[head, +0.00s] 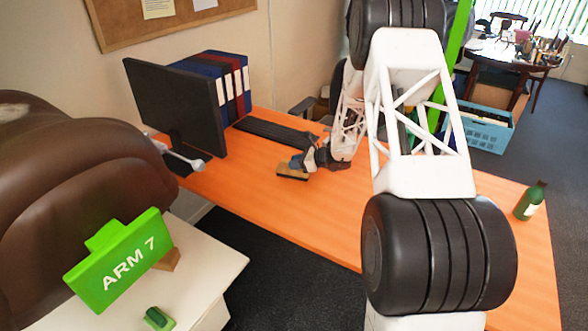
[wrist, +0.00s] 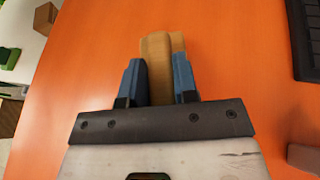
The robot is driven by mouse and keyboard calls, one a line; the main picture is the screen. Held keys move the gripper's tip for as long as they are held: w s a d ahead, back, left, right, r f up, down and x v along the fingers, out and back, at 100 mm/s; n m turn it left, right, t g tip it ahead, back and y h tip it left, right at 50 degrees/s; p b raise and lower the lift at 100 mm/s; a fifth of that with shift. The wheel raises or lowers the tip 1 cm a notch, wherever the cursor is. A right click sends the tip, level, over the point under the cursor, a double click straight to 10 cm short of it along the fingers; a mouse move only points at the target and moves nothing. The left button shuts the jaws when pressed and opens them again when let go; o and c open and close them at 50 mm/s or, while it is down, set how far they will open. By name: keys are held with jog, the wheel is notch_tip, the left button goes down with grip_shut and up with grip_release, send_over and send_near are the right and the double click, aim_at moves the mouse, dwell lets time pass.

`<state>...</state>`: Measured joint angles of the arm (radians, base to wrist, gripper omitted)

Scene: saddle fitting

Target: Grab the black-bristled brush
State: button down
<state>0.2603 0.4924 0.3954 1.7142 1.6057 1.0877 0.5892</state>
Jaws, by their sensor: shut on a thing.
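A tan wooden brush (head: 293,174) is at the orange desk, left of centre in the head view. A dark strip shows along its underside there, but I cannot make out the bristles clearly. My gripper (head: 306,160) is at the brush, and its blue fingers are shut on it. In the wrist view, the wooden top of the brush (wrist: 160,58) stands between the two blue fingertips of my gripper (wrist: 160,82). I cannot tell whether the brush touches the desk.
A black keyboard (head: 272,131) lies behind the brush, with a monitor (head: 180,105) and binders (head: 222,80) at the left. A green bottle (head: 530,203) stands at the desk's right end. A white cabinet (head: 215,270) bears a green ARM 7 sign (head: 120,265). The desk's front middle is clear.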

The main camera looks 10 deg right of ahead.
jog(key=shift+r, duration=0.1)
jog(key=shift+r, duration=0.6)
jog(key=shift+s+r, duration=0.2)
jog(key=shift+r, duration=0.35)
jog(key=shift+s+r, duration=0.2)
jog(key=shift+r, duration=0.35)
jog(key=s+a+r, duration=0.1)
jog(key=s, duration=1.4)
jog(key=shift+a+r, duration=0.15)
jog(key=shift+r, duration=0.05)
jog(key=shift+s, duration=0.1)
